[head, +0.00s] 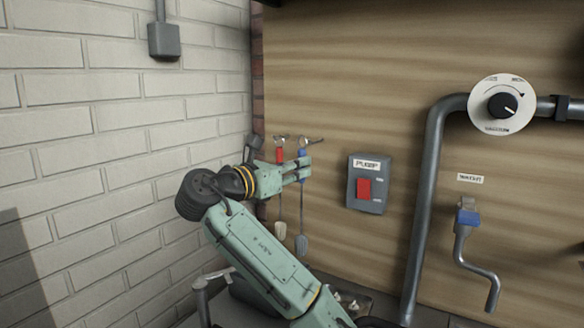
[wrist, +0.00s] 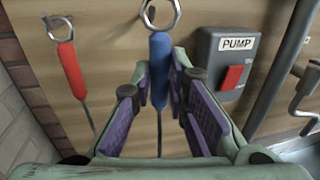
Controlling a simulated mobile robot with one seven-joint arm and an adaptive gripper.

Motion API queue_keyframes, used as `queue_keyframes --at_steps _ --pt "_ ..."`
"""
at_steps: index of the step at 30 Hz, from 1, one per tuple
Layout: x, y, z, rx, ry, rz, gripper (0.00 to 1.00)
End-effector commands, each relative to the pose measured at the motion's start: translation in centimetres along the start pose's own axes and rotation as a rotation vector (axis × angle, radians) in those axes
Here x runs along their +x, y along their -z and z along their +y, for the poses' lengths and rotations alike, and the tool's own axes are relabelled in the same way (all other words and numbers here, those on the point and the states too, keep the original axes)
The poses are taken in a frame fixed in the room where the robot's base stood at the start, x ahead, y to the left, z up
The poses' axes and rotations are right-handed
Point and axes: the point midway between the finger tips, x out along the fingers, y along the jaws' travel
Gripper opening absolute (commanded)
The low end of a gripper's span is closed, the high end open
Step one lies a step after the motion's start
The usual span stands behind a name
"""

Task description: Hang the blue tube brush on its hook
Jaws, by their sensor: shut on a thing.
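The blue tube brush has a blue handle (wrist: 160,62) with a metal ring (wrist: 148,14) at its top in the wrist view. My gripper (wrist: 161,82) is shut on the lower part of this handle, one finger on each side. The brush is upright, close to the wooden wall. A metal hook (head: 311,140) shows on the wall just above. I cannot tell whether the ring is around it.
A red-handled brush (wrist: 70,68) hangs on the wall to the left. A grey pump switch box (head: 366,184) with a red switch is to the right, then a grey pipe (head: 424,200) and a blue-handled water tap (head: 467,217). A brick wall (head: 110,130) bounds the left.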

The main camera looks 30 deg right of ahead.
Motion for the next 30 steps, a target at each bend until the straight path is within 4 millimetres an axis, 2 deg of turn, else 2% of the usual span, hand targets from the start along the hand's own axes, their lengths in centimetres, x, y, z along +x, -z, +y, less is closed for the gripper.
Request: queue_keyframes --at_steps 25,30 --pt "5.0 0.4 1.0 0.0 0.001 0.002 0.0" --pt "5.7 1.0 1.2 0.0 0.0 0.0 0.0"
